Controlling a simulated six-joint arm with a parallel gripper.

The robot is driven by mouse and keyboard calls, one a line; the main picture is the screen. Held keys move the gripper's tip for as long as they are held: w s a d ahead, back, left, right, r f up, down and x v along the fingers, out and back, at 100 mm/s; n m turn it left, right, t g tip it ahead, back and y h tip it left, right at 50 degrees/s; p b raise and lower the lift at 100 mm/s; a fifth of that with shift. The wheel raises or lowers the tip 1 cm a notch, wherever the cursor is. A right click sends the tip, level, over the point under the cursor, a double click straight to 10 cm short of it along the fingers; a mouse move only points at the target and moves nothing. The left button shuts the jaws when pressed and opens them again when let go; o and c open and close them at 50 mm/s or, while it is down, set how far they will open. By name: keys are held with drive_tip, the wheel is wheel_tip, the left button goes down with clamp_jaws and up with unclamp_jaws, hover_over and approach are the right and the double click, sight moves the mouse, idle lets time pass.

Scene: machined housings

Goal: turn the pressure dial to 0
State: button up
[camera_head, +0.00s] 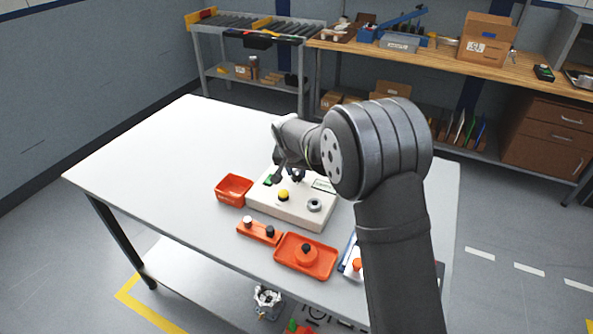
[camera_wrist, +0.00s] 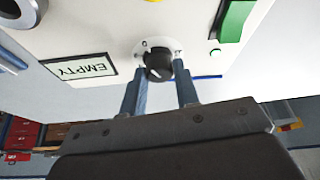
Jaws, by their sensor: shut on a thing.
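The pressure dial (camera_wrist: 158,66) is a dark round knob with a white pointer mark, set on a white round scale on the pale control box (camera_head: 290,213). In the wrist view my gripper (camera_wrist: 160,82) has one finger at each side of the knob and is shut on it. A 0 mark shows on the scale at the knob's upper left; the pointer mark lies on the lower part of the knob, pointing away from the 0. In the head view my gripper (camera_head: 284,171) is over the back of the box, and the arm partly hides the dial.
The box also bears a green switch (camera_wrist: 234,20), an EMPTY label (camera_wrist: 80,68), a yellow button (camera_head: 283,195) and a grey ring (camera_head: 314,205). A red bin (camera_head: 233,190), an orange block (camera_head: 258,233) and a red tray (camera_head: 290,262) stand close by. The table's left side is clear.

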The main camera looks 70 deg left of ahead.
idle(0.3)
drive_tip(key=o, duration=1)
drive_tip(key=shift+c, duration=0.2)
drive_tip(key=shift+r, duration=0.1)
drive_tip(key=v, duration=1.7)
drive_tip(key=shift+d, duration=0.2)
drive_tip(key=shift+s, duration=0.1)
drive_tip(key=x, duration=1.7)
drive_tip(key=shift+a, duration=0.25)
